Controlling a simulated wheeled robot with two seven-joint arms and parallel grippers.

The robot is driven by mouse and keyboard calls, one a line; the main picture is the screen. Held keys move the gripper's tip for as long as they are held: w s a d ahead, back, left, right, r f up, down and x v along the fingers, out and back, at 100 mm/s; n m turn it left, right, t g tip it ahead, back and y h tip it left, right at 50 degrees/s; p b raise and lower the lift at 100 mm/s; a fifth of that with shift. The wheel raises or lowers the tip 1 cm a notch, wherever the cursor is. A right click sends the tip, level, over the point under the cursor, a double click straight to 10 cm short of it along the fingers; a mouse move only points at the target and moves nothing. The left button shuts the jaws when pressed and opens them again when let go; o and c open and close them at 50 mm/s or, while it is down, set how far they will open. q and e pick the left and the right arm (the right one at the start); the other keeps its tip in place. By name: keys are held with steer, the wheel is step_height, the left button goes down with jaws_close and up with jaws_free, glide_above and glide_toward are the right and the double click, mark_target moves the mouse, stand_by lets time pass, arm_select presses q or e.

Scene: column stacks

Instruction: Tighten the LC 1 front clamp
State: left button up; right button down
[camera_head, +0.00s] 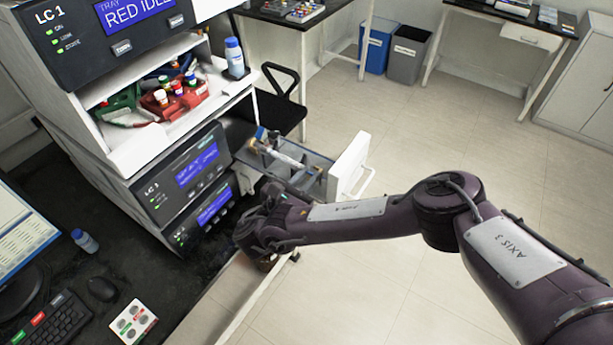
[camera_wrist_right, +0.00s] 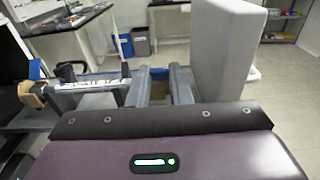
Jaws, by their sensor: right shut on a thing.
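The LC 1 tray (camera_head: 325,160) is pulled out of the lower instrument, with its white front panel (camera_head: 348,165) at the right end. A silver column (camera_head: 287,157) lies along it; the column also shows in the wrist view (camera_wrist_right: 90,85). A brassy rear clamp (camera_head: 254,146) is at its far end. My right gripper (camera_wrist_right: 163,75) is beside the white panel and shut on the front clamp (camera_wrist_right: 160,90), which is mostly hidden between the fingers. In the head view the gripper is low at the tray's near side, its fingertips hard to make out. My left gripper is not in view.
The LC 1 instrument stack (camera_head: 175,180) stands left of the tray. A black chair (camera_head: 268,110) stands behind the tray. The floor to the right is clear.

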mark_target(312, 173)
steer(key=r+g+y+p, duration=0.1)
steer(key=p, duration=0.1)
steer(key=w+g+y+p, duration=0.1)
steer(key=p, duration=0.1)
steer(key=shift+d+r+g, duration=0.35)
steer(key=shift+g, duration=0.05)
steer(key=shift+w+d+g+y+p, duration=0.15)
steer(key=shift+g+y+p, duration=0.25)
steer(key=shift+g+p, duration=0.1)
steer(key=shift+w+d+r+g+y, duration=0.15)
steer(key=shift+w+g+y, duration=0.1)
steer(key=shift+g+y, duration=0.35)
steer(key=c, duration=1.3)
jaws_free()
